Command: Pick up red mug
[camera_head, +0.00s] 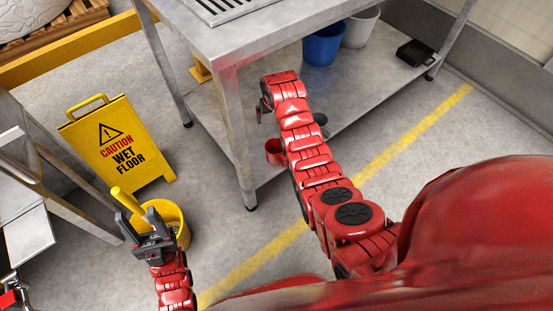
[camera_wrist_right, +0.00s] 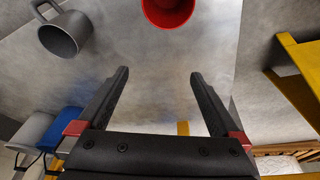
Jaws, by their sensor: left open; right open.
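The red mug (camera_head: 274,152) is on the lower shelf of the metal table in the head view, partly hidden behind my right arm. In the right wrist view the red mug (camera_wrist_right: 168,10) is at the top edge, cut off by the frame, beyond the fingertips. My right gripper (camera_wrist_right: 160,75) is open, with nothing between its fingers. In the head view my right gripper (camera_head: 263,105) is mostly hidden by the wrist. My left gripper (camera_head: 137,222) is open beside a yellow bucket (camera_head: 181,215), close to a yellow handle (camera_head: 127,198).
A grey mug (camera_wrist_right: 62,36) stands near the red one. The metal table (camera_head: 235,45) has its top and legs around my right arm. A blue bin (camera_head: 323,46), a white bin (camera_head: 360,28) and a black box (camera_head: 414,53) are on its lower shelf (camera_head: 365,85). A wet-floor sign (camera_head: 120,145) stands left.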

